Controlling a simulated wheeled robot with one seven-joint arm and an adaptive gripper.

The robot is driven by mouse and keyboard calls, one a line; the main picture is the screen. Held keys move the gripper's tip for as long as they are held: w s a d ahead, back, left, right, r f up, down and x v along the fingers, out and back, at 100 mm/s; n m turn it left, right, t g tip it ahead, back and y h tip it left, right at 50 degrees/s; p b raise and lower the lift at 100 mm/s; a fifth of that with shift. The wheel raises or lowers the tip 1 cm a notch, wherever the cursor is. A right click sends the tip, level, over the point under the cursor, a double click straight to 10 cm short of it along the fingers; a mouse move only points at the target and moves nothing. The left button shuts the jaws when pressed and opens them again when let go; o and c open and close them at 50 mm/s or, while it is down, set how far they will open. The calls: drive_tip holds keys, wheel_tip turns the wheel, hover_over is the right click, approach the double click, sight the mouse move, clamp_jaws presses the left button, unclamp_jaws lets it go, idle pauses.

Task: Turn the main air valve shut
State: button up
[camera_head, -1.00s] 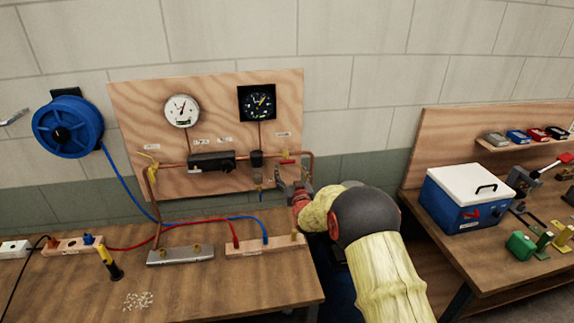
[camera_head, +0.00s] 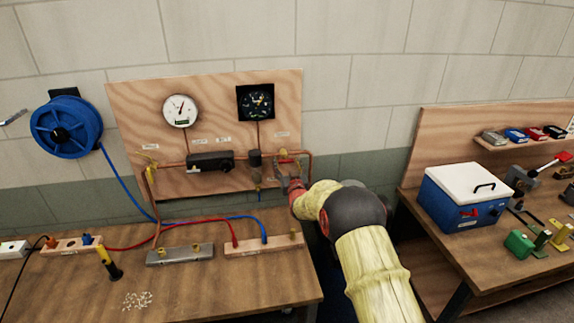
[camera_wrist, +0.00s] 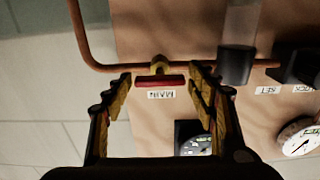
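The handle lies parallel to the pipe. My gripper (camera_wrist: 160,86) is open, with one finger beyond each end of the handle and a gap on both sides. In the head view my gripper (camera_head: 288,181) is at the right part of the plywood panel, just below the valve, and partly hides it.
A dark-bowled filter (camera_head: 255,162) hangs close to the left of the valve. The copper pipe (camera_head: 311,168) bends down at the right. A pressure gauge (camera_head: 180,110) and a black dial (camera_head: 256,102) sit higher on the panel. The workbench (camera_head: 200,295) is below.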

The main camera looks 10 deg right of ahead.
drive_tip(key=c, duration=0.8)
drive_tip(key=shift+m+b, duration=0.3)
drive_tip(key=shift+b, duration=0.3)
drive_tip(key=m+b, duration=1.5)
drive_tip(key=m, duration=0.2)
drive_tip(key=shift+b, duration=0.35)
drive_tip(key=shift+m, duration=0.3)
drive_tip(key=o, duration=1)
